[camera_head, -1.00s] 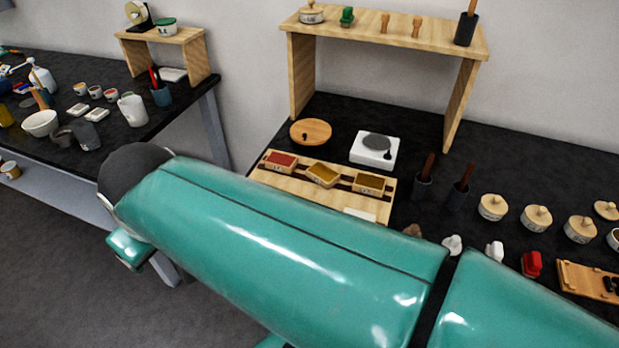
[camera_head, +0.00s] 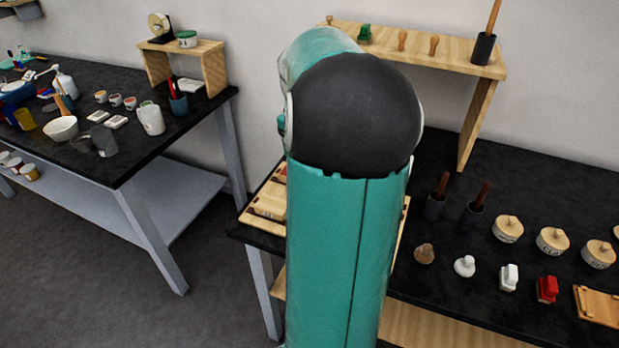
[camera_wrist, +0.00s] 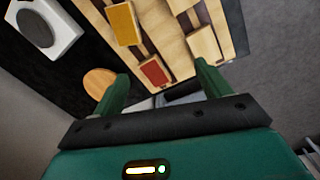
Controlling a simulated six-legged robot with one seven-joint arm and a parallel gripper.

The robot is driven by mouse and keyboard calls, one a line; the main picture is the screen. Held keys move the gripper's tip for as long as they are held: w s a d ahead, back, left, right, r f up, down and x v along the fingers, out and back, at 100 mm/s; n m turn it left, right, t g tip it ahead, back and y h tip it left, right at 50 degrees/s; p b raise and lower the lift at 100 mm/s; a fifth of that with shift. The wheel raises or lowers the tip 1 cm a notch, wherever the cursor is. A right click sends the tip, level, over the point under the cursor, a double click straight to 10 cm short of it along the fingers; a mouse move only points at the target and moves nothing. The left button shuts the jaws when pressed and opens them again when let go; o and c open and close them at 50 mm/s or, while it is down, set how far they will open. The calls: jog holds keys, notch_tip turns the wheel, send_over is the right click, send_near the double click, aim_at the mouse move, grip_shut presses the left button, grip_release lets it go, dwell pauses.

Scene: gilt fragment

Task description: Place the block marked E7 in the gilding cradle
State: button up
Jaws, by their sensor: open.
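My gripper (camera_wrist: 163,70) is open and empty in the wrist view, its two green fingers apart over the end of a light wooden board (camera_wrist: 227,50) with dark strips. A red-topped block (camera_wrist: 153,72) shows between the fingers, and an ochre-topped block (camera_wrist: 123,25) lies beyond it. A plain wooden block (camera_wrist: 203,45) is near the right finger. In the head view my arm hides most of the board and the gripper; a pale block (camera_head: 268,203) shows at its left end. I cannot read an E7 mark, and cannot tell which piece is the gilding cradle.
A white device (camera_wrist: 42,28) and a round wooden disc (camera_wrist: 100,82) lie beside the board. A wooden shelf (camera_head: 455,62) stands behind. Lidded pots (camera_head: 508,228), stamps (camera_head: 508,277) and dark cups (camera_head: 434,207) stand right of my arm. Another cluttered table (camera_head: 135,150) is left.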

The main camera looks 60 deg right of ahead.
jog(key=s+d+f, duration=0.3)
jog(key=s+d, duration=0.3)
jog(key=d, duration=0.2)
jog(key=shift+m+y, duration=0.3)
jog(key=shift+y, duration=0.1)
jog(key=f, duration=1.3)
jog(key=shift+w+a+f, duration=0.15)
jog(key=shift+a+f, duration=0.05)
jog(key=c, duration=1.2)
jog(key=shift+r, duration=0.15)
